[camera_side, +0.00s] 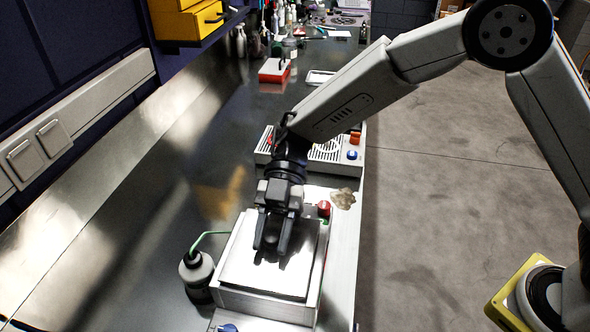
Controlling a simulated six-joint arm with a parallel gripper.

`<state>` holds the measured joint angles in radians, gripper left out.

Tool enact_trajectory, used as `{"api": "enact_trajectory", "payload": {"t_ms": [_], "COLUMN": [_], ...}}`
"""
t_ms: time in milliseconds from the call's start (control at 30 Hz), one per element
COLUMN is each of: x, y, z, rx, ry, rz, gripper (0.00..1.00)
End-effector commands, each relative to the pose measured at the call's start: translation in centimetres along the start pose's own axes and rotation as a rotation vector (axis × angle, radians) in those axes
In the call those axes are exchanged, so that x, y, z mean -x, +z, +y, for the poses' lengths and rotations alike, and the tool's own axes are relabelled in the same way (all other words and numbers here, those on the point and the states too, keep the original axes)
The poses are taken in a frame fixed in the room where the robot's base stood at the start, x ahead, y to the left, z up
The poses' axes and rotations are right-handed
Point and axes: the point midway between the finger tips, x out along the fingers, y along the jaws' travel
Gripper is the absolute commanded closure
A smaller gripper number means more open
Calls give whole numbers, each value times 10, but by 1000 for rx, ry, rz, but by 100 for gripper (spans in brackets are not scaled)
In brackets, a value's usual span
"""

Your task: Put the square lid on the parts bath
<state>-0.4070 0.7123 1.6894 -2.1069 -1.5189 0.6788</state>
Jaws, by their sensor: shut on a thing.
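The square lid (298,272) is a flat pale panel in the side view, lying level over the parts bath. The parts bath (262,306) is a white box on the bench near the front edge. Its walls show around and below the lid. My gripper (270,249) points down over the middle of the lid, its fingers shut on it. The part of the lid between the fingers is hidden. I cannot tell whether the lid rests on the rim or hangs just above it.
The bench at left is clear.

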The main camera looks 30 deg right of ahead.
Motion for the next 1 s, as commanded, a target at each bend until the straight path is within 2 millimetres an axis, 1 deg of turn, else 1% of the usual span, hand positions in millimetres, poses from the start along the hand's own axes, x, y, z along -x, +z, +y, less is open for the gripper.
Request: {"api": "enact_trajectory", "payload": {"t_ms": [1000], "x": [-4], "y": [10], "z": [0], "rx": [1], "ry": [1], "rz": [0], "gripper": [100]}}
